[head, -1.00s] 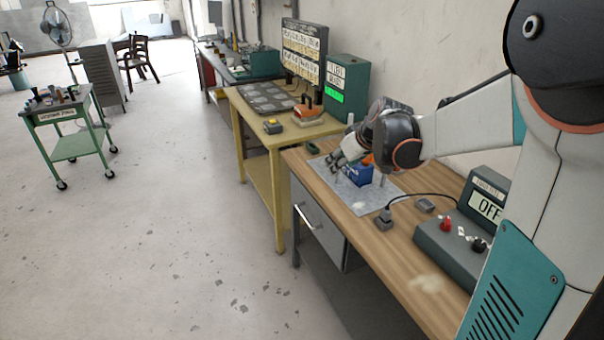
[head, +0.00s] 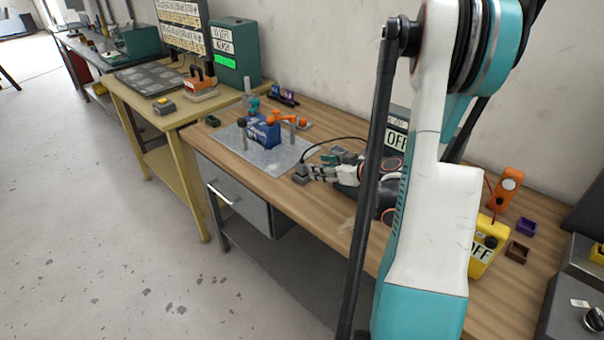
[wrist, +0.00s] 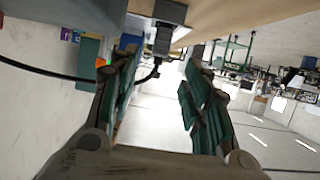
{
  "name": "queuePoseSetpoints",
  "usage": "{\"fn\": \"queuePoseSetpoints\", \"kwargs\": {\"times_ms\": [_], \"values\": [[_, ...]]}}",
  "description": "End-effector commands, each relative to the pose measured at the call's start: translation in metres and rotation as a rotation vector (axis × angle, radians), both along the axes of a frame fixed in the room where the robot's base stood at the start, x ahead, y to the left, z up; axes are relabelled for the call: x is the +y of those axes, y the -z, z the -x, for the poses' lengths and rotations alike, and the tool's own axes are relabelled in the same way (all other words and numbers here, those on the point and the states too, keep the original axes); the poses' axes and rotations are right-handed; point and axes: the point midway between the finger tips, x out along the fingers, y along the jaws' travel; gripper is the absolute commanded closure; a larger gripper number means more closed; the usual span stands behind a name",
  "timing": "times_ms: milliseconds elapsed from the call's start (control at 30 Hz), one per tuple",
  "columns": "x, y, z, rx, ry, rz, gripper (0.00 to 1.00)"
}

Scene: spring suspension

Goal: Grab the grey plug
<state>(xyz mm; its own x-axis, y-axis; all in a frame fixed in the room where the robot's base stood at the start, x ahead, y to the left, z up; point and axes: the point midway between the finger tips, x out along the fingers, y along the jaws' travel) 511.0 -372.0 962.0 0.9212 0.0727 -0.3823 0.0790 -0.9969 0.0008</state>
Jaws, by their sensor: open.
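The grey plug (head: 301,175) stands on the wooden workbench, just off the near right corner of the grey mat, with a black cable rising from it. My gripper (head: 313,173) is low over the bench to the right of the plug, its fingers pointing left towards it. In the wrist view the gripper (wrist: 158,80) is open and empty between its jaws. A grey block that looks like the plug (wrist: 162,40) shows beyond the fingertips, near the bench surface. I cannot tell whether a finger touches it.
The black cable (head: 335,140) arcs back towards a box marked OFF (head: 396,140). A yellow meter (head: 486,245) is at right.

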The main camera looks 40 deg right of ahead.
Motion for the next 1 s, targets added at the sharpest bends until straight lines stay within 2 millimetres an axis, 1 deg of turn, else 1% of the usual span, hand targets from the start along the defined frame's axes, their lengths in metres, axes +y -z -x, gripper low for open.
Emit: {"fn": "queuePoseSetpoints", "kwargs": {"times_ms": [33,100,200,467,567,700,800,900,1000], "values": [[0.002,0.006,-0.009,0.000,-0.003,0.001,0.57],[0.003,0.010,-0.020,0.000,-0.003,-0.001,0.57],[0.003,0.014,-0.031,0.000,-0.001,0.000,0.57],[0.004,0.018,-0.043,0.001,0.000,-0.001,0.57],[0.005,0.023,-0.053,0.001,-0.002,-0.001,0.57],[0.007,0.032,-0.073,0.001,-0.002,0.000,0.57],[0.007,0.036,-0.085,0.001,-0.001,0.000,0.57],[0.008,0.037,-0.089,0.001,0.000,-0.001,0.57],[0.007,0.037,-0.089,0.001,0.002,-0.001,0.57]]}}
